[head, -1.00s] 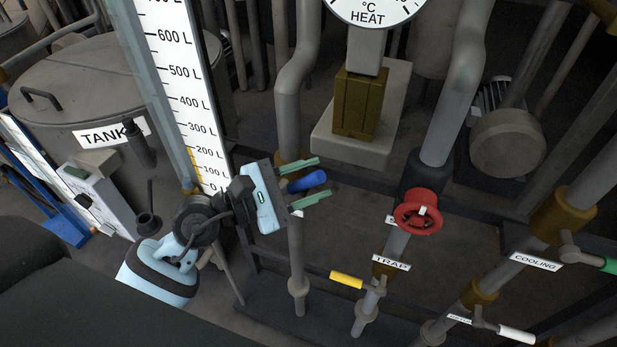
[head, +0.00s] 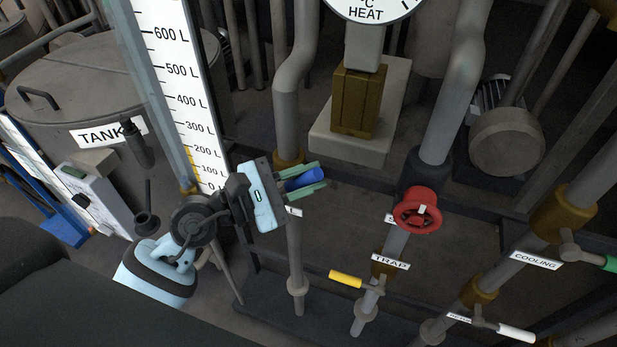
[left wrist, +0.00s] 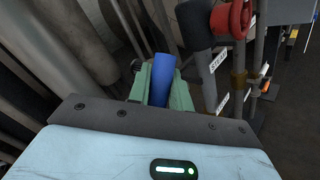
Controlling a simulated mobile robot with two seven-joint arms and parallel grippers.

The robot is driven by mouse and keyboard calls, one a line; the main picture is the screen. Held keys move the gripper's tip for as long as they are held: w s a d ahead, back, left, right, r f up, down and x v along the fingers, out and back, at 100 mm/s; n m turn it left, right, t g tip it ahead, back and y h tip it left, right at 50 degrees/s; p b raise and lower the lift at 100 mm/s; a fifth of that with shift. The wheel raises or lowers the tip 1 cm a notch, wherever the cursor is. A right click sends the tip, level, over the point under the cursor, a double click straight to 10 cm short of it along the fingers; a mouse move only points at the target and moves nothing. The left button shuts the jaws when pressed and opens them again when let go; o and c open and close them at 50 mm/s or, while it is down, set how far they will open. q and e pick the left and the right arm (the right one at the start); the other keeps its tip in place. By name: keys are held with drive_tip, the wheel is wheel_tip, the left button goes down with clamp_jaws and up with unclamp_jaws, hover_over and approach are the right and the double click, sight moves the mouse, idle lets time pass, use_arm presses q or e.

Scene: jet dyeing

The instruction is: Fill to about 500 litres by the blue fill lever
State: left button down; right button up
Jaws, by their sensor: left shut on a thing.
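The blue fill lever (head: 303,180) shows in the head view at the pipe left of the red wheel. My left gripper (head: 312,182) is shut on it, with a green finger on either side. In the left wrist view the blue lever (left wrist: 163,78) stands between the fingers (left wrist: 162,90), and its end sticks out past them. The litre scale (head: 183,95) is left of the gripper, marked from 0 L to above 600 L. An orange-yellow strip shows beside its low marks; I cannot tell a water level. My right gripper is out of view.
The red wheel (head: 418,210) is right of the gripper. The yellow lever (head: 346,279) is below, near the TRAP label (head: 390,261). The white lever (head: 516,333) and COOLING label (head: 535,260) are at lower right. The tank (head: 80,85) stands at left.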

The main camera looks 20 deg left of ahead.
use_arm(q)
drive_tip(key=shift+a+r+n+t+h+b, duration=0.35)
drive_tip(key=shift+a+n+t+h+b, duration=0.25)
drive_tip(key=shift+a+n+b, duration=0.35)
drive_tip(key=shift+w+a+r+n+t+h+b, duration=0.15)
drive_tip(key=shift+a+r+n+t+b, duration=0.2)
drive_tip(key=shift+a+n+t+b, duration=0.3)
drive_tip(key=shift+s+a+r+n+t+h+b, duration=0.15)
drive_tip(key=shift+a+r+n+t+b, duration=0.25)
drive_tip(key=shift+n+b, duration=0.4)
drive_tip(key=shift+w+t, duration=0.1)
drive_tip(key=shift+t, duration=0.15)
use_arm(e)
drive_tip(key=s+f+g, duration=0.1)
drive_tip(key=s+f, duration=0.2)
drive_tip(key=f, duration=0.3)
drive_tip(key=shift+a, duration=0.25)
use_arm(q)
drive_tip(key=shift+r, duration=0.1)
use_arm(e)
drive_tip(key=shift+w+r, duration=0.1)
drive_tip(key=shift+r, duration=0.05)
use_arm(q)
drive_tip(key=c, duration=1.4)
unclamp_jaws()
drive_tip(key=shift+o, duration=0.6)
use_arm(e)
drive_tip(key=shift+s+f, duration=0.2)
